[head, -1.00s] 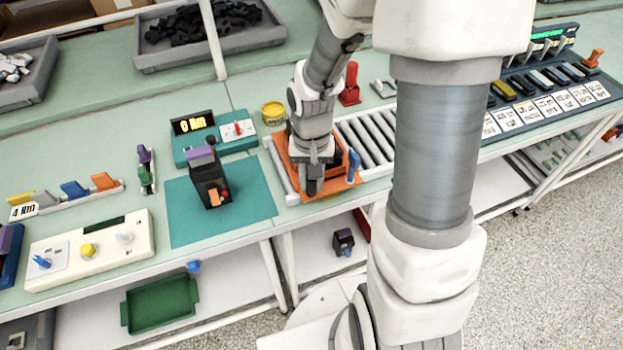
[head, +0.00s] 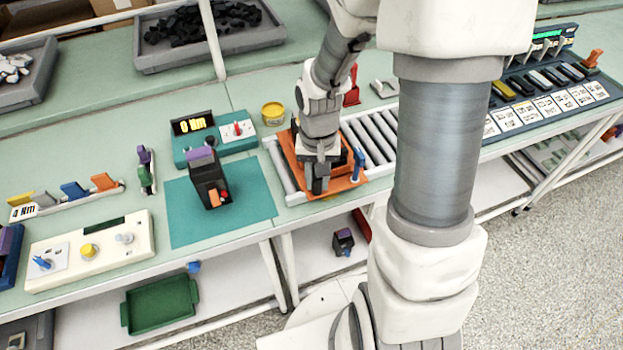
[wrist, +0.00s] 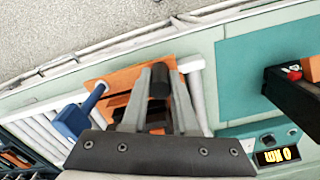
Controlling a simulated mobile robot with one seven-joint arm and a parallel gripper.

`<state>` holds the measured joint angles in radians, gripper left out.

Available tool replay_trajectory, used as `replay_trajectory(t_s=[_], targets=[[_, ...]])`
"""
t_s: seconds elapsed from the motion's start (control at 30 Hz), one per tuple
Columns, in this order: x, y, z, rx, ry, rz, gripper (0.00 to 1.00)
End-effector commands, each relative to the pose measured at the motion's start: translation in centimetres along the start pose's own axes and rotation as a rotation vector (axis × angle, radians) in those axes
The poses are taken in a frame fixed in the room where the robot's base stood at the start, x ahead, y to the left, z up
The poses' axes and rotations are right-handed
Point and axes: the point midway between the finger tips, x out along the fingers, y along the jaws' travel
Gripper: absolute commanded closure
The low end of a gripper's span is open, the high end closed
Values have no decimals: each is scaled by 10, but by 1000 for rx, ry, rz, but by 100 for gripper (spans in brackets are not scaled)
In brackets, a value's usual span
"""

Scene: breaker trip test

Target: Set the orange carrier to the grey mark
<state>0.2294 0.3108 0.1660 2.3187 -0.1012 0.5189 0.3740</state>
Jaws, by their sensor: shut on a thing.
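The orange carrier (head: 345,186) sits on the roller track (head: 368,140), near its left end. A blue upright lever (head: 358,163) stands at the carrier's right side. In the wrist view the carrier (wrist: 122,78) lies under my fingers, with the blue lever (wrist: 75,118) to their left. My gripper (head: 318,190) is over the carrier, pointing down. It is shut on a black post (wrist: 158,82) that stands over the carrier. My gripper and wrist hide much of the carrier's middle. I cannot make out the grey mark in either view.
Bare rollers lie right of the carrier, partly behind my arm. A black device (head: 208,182) stands on a teal mat (head: 250,200) to the left. A yellow tub (head: 273,113) and a red object (head: 352,88) are behind the track. The bench's front edge is close.

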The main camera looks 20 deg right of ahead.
Motion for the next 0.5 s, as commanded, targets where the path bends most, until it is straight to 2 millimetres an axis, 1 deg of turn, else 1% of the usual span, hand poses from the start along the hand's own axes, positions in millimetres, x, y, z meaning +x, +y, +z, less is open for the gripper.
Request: replay_trajectory(t_s=[0.17,0.27,0.5], targets=[[-2,32,-13,9,1,1,100],[-2,56,-23,10,0,1,100],[-1,118,-49,10,2,1,100]])
